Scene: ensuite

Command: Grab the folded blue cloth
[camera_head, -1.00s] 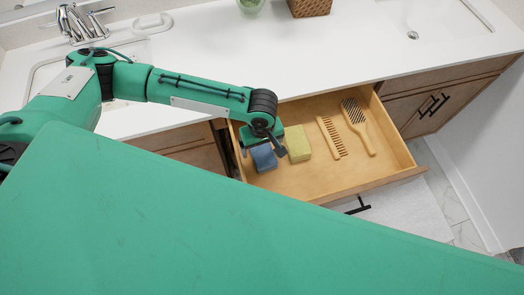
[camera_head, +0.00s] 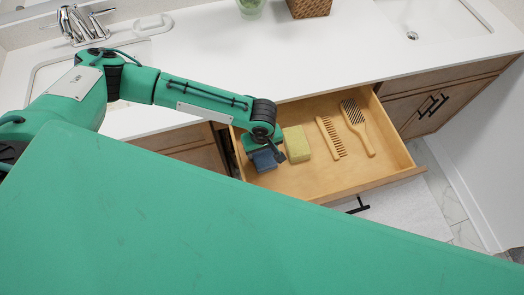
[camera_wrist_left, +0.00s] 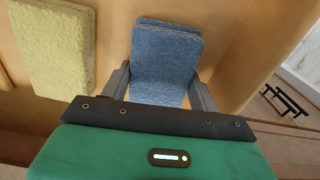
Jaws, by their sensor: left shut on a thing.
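The folded blue cloth (camera_head: 265,160) lies in the left part of the open drawer, partly hidden by my left gripper (camera_head: 263,153) in the head view. In the left wrist view the blue cloth (camera_wrist_left: 165,62) sits between the two fingers of my left gripper (camera_wrist_left: 160,85), which is shut on it with one finger along each side. My right gripper is not in view.
The open wooden drawer (camera_head: 300,187) also holds a yellow folded cloth (camera_head: 297,143) close beside the blue one, a wooden comb (camera_head: 331,137) and a hairbrush (camera_head: 357,125). The white counter (camera_head: 230,60) overhangs the drawer's back. The drawer's front right area is bare.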

